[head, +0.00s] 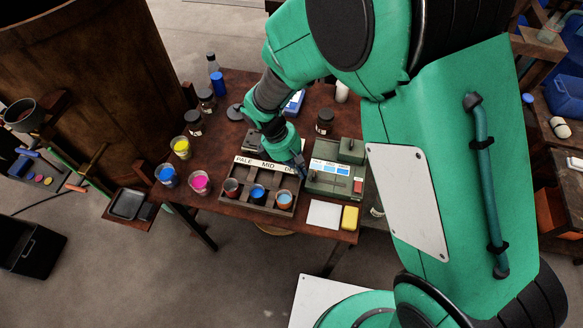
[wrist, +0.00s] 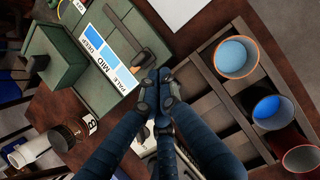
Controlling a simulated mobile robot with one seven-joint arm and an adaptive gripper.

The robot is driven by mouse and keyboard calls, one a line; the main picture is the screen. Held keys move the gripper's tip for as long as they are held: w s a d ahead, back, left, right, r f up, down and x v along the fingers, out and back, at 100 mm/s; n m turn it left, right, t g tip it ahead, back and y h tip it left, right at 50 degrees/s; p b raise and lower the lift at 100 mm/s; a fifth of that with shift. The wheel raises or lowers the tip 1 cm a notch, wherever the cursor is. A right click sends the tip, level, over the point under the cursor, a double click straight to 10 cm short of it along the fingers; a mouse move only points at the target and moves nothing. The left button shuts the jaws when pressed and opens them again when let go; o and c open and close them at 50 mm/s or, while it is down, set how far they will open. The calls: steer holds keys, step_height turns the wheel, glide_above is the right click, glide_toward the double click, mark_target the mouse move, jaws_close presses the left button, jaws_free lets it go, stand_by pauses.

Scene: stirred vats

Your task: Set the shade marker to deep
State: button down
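A green box (head: 325,187) stands on the table right of the rack. In the wrist view the green box (wrist: 70,15) has a white strip (wrist: 108,58) lettered DEEP, MID and PALE with blue swatches. A dark brown slot runs beside the strip, and a small dark piece (wrist: 143,57), perhaps the shade marker, sits near its PALE end. My gripper (wrist: 160,78) has its fingers together right at that end, by the dark piece. I see nothing between the fingers; contact is unclear. In the head view my gripper (head: 300,163) is at the box's left edge.
A compartment rack (head: 240,193) with several cups is close beside my gripper. Paint cups, including a magenta one (head: 200,182), stand to its left. Dark jars (head: 325,120) stand behind.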

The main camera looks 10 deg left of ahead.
steer(key=shift+d, duration=0.4)
steer(key=shift+d, duration=0.1)
steer(key=d+p, duration=0.2)
steer(key=d, duration=0.6)
steer(key=shift+d+r, duration=0.15)
steer(key=shift+d, duration=0.6)
steer(key=shift+a, duration=0.1)
